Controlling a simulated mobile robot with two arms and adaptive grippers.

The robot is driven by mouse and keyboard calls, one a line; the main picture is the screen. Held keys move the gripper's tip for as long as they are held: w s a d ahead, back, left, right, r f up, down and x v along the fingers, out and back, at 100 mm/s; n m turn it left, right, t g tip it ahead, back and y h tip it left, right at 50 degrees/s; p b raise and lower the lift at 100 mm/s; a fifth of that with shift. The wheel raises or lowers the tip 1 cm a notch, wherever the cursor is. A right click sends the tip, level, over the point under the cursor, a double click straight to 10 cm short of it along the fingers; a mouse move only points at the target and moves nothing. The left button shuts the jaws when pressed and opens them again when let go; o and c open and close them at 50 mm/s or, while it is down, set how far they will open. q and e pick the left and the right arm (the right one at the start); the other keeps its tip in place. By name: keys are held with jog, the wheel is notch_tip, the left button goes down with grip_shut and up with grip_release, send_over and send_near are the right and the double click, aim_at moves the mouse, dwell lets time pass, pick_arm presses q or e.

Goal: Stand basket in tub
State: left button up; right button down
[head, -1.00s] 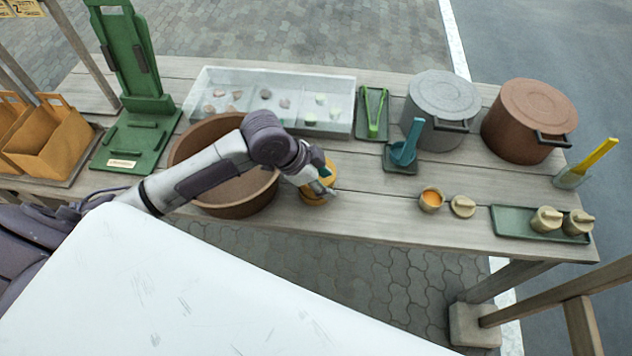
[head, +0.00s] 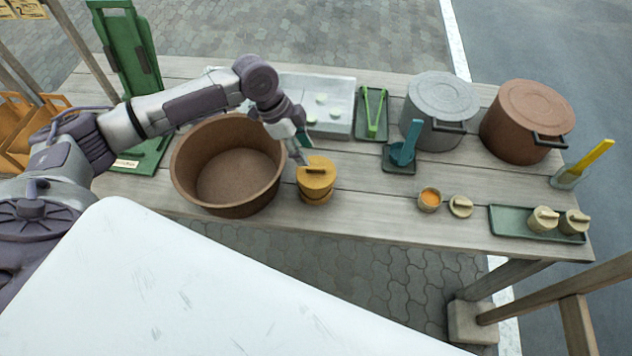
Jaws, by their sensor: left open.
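The brown round tub (head: 187,178) stands on the plank table at centre left, and its inside shows empty. A small yellow-orange round basket (head: 317,180) with a bar handle on its flat top stands upright just right of the tub, apart from its rim. My left gripper (head: 300,150) is open and empty. It points down beside the upper left of the basket, above the tub's right rim; whether it touches the basket I cannot tell. My arm hides part of the far side of the tub. My right gripper is not in view.
A clear divided tray (head: 343,125) lies behind the gripper. Green tongs (head: 375,110), a teal scoop (head: 403,153), a grey pot (head: 440,100) and a brown pot (head: 525,115) stand to the right. A green stand (head: 125,55) is at left.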

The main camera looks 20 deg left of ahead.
aim_at(314, 167)
pick_arm(q)
jog(key=shift+p+x, duration=0.9)
jog(key=shift+x, duration=2)
jog(key=shift+s, duration=0.1)
grip_shut()
